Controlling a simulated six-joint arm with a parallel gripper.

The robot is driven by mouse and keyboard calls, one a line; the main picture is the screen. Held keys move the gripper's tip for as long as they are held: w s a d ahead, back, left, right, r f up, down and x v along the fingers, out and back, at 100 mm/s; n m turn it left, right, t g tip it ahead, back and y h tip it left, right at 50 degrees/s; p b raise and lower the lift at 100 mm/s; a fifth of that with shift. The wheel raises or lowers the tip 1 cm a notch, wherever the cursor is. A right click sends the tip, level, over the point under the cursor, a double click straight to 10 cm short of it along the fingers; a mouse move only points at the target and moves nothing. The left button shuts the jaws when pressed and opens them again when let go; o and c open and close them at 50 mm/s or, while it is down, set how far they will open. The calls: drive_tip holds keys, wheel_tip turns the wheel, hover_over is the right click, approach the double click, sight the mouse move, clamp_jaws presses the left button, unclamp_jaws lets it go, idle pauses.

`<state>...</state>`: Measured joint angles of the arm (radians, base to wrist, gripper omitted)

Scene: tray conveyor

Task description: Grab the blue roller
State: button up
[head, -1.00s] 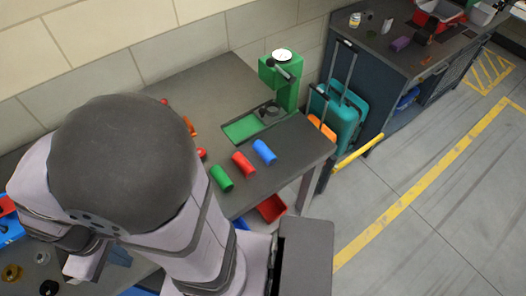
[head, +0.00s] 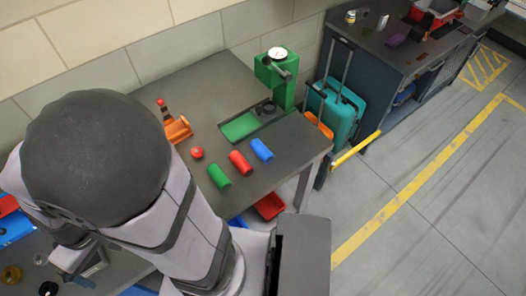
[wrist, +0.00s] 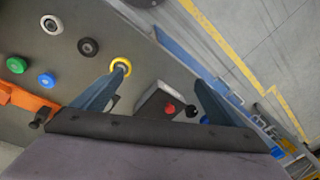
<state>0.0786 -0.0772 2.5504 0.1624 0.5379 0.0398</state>
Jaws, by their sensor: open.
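The blue roller (head: 262,150) lies on the grey table near its front right edge in the head view. It is the rightmost of three rollers in a row, with the red roller (head: 240,162) and the green roller (head: 219,176) to its left. My gripper (wrist: 160,78) is open and empty in the wrist view, its two blue-grey fingers spread wide. It points down over another part of the worktop, at the lower left in the head view, well apart from the blue roller. The blue roller does not show in the wrist view.
A green press (head: 286,80) stands just behind the rollers. A red ball-like part (head: 197,153) and an orange part (head: 178,130) lie to their left. Under my gripper are a yellow ring (wrist: 120,65), a black ring (wrist: 88,47) and a grey button box (wrist: 153,103).

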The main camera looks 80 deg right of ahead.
drive_tip(key=w+d+m+t+h, duration=0.2)
drive_tip(key=w+d+m+t, duration=0.2)
drive_tip(key=w+d+m, duration=0.55)
drive_tip(key=s+d+m+h+p, duration=0.1)
drive_tip(key=s+d+m+h, duration=0.25)
drive_tip(key=d+m, duration=0.65)
drive_tip(key=m+g+h+b, duration=0.5)
drive_tip(key=m+g+b, duration=0.2)
drive_tip(key=g, duration=0.8)
approach(258, 152)
drive_tip(key=shift+s+d, duration=0.45)
drive_tip(key=shift+s, duration=0.1)
drive_tip(key=shift+s+d+f+n, duration=0.1)
drive_tip(key=shift+d+f+n, duration=0.45)
drive_tip(key=shift+n, duration=0.6)
drive_tip(key=shift+p+x, duration=1.6)
drive_tip(key=shift+x, duration=1.6)
drive_tip(key=shift+s+d+f, duration=0.15)
drive_tip(key=shift+s+d, duration=0.1)
drive_tip(key=shift+s, duration=0.15)
drive_tip(key=c, duration=1.3)
